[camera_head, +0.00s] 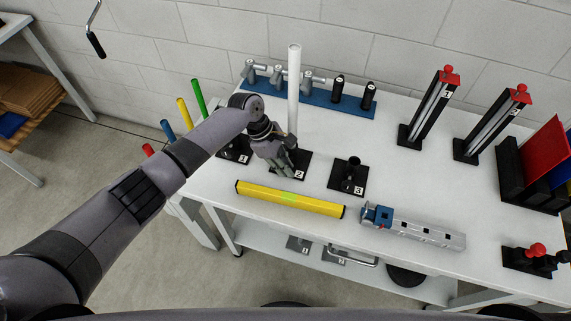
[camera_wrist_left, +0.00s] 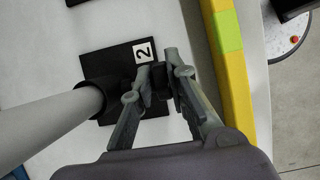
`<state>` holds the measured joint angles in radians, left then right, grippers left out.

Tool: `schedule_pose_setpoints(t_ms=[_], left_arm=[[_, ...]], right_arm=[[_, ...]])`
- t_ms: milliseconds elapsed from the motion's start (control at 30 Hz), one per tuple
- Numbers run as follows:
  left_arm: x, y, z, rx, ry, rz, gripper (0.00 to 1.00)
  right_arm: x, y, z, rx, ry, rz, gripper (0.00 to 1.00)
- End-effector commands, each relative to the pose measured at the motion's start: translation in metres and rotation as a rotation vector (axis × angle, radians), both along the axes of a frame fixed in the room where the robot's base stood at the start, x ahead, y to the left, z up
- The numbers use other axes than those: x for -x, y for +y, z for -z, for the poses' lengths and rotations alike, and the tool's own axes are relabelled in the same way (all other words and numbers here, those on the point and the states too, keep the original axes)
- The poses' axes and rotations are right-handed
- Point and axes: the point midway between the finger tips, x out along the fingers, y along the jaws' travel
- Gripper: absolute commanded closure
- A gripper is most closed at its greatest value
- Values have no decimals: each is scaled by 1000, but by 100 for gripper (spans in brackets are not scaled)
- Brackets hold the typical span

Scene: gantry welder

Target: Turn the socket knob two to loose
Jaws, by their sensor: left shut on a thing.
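Socket two is a black base (camera_head: 304,160) with a white "2" label; it also shows in the left wrist view (camera_wrist_left: 109,59). A white tube (camera_head: 294,90) stands upright in its black collar (camera_wrist_left: 103,97). My left gripper (camera_head: 284,174) reaches down at this base. In the left wrist view its fingers (camera_wrist_left: 160,78) are shut on the small black knob (camera_wrist_left: 159,90) beside the collar. The fingers hide most of the knob, so its angle cannot be told. My right gripper is not in view.
Socket one (camera_head: 234,150) and socket three (camera_head: 349,178) stand on either side. A yellow level (camera_head: 290,199) lies in front, close to the gripper. A blue rack (camera_head: 320,96) with fittings is behind. A grey tool (camera_head: 415,228) lies front right.

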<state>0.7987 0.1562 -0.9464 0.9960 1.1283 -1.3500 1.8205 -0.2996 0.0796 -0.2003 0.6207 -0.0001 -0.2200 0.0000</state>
Motion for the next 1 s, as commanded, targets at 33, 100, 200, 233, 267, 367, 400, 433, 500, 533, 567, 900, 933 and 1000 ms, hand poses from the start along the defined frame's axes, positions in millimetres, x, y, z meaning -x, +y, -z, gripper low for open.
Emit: schedule_pose_setpoints(t_ms=[33, 100, 200, 233, 267, 367, 400, 433, 500, 533, 567, 900, 933, 1000], left_arm=[[0, 0, 0, 21, 8, -3, 100], [0, 0, 0, 58, 22, -4, 100], [0, 1, 1, 124, 42, -5, 100], [0, 2, 2, 144, 49, -6, 100], [0, 2, 3, 166, 57, -4, 100], [-1, 3, 4, 240, 79, -5, 100], [-1, 4, 4, 270, 89, -4, 100], [-2, 4, 5, 291, 95, -3, 100], [-2, 5, 5, 339, 111, -3, 100], [-2, 5, 5, 357, 117, -3, 100], [-2, 5, 6, 377, 121, -3, 100], [-3, 7, 4, 522, 167, 0, 100], [-3, 7, 4, 528, 169, 1, 100], [-3, 8, 4, 539, 173, 0, 100]], right_arm=[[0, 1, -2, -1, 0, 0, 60], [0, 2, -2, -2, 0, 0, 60], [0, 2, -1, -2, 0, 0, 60], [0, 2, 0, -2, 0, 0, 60], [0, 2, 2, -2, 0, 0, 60], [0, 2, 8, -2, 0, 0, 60], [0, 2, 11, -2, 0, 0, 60], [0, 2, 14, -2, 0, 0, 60], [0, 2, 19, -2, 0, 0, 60], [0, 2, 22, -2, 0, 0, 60], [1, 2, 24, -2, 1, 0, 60], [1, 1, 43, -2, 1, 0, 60], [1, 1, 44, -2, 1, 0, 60], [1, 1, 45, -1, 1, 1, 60]])
